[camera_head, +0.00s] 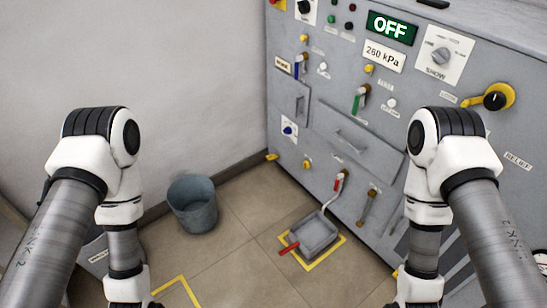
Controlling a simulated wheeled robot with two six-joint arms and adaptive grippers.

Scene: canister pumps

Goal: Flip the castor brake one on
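I cannot make out anything labelled as castor brake one. A grey tray-like box (315,235) stands on the floor inside a yellow outline in front of the cabinet. A red lever or handle (289,249) sticks out at its left front corner; whether this is a castor brake I cannot tell. My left arm (120,200) and my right arm (425,215) reach down past the bottom edge of the picture. Both grippers are out of sight, so neither is seen near the box.
A grey cabinet (375,145) with valves, levers, drawers and an OFF display (392,27) fills the right side. A grey bucket (193,203) stands on the floor by the wall. Another yellow floor marking (170,284) lies at bottom left. The tiled floor between is clear.

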